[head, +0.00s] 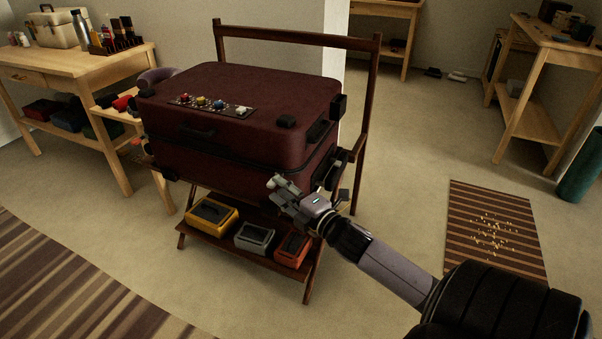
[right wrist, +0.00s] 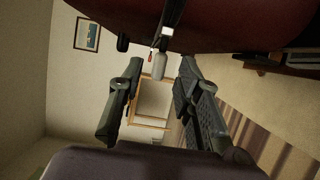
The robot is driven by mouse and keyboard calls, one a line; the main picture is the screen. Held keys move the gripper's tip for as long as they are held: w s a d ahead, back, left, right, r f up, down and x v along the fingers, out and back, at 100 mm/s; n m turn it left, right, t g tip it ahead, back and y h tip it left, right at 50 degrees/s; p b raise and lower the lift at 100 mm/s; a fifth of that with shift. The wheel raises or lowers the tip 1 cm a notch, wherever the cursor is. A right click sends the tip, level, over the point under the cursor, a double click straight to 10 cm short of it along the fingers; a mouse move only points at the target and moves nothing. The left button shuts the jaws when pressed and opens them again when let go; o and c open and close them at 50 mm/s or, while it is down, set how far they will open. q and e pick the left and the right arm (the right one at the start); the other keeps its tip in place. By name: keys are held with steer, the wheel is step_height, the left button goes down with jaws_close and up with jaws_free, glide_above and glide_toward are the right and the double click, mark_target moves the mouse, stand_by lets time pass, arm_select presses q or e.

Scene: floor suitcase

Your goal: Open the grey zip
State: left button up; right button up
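A dark red suitcase (head: 245,100) lies closed on a wooden rack (head: 370,110). A dark seam band (head: 215,158) runs around its side below the lid. My right gripper (head: 278,183) is at the suitcase's front, near its right corner and just below the seam. In the right wrist view its two fingers (right wrist: 158,78) are apart, with nothing clearly held. A small pale grey piece (right wrist: 158,66) shows between the fingertips; I cannot tell whether it is the grey zip's pull or something behind. The suitcase edge (right wrist: 210,25) fills the top there. My left gripper is not in view.
Yellow (head: 211,214), grey (head: 254,237) and orange (head: 292,248) boxes sit on the rack's low shelf. Colored knobs (head: 202,102) line a strip on the lid. A workbench (head: 75,62) stands left. The floor in front is open, with a striped rug (head: 70,285).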

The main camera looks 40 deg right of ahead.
steer(key=s, duration=0.8)
steer(key=shift+s, duration=0.3)
